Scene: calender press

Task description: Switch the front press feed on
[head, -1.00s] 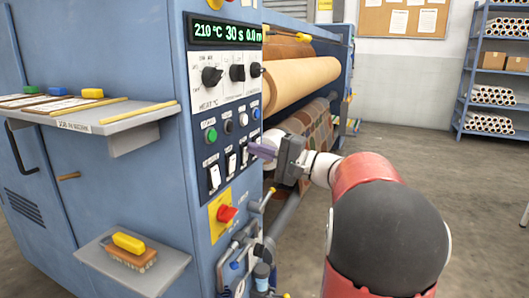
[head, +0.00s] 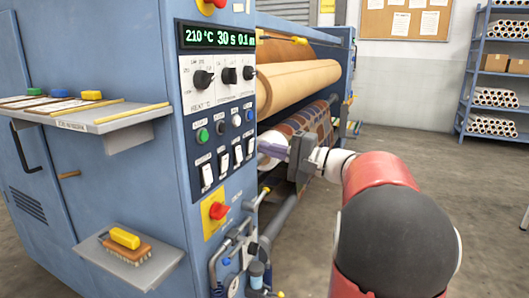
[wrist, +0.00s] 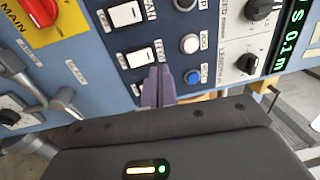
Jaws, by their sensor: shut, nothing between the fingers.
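The blue press's control panel (head: 218,130) carries a row of white rocker switches (head: 223,162) below the round buttons. The green display (head: 218,37) reads 210 °C, 30 s and 0.1 m. My gripper (head: 266,148) is shut and empty, just right of the rightmost rocker. In the wrist view the purple fingertips (wrist: 158,80) point at the panel beside a white rocker (wrist: 138,57). They hide part of the panel; contact cannot be told.
A red knob on a yellow plate (head: 215,210) sits below the rockers, with pipes and valves beneath. A brown roll (head: 300,82) and patterned material lie right of the panel. Two shelves (head: 118,118) stick out at left. Floor at right is clear.

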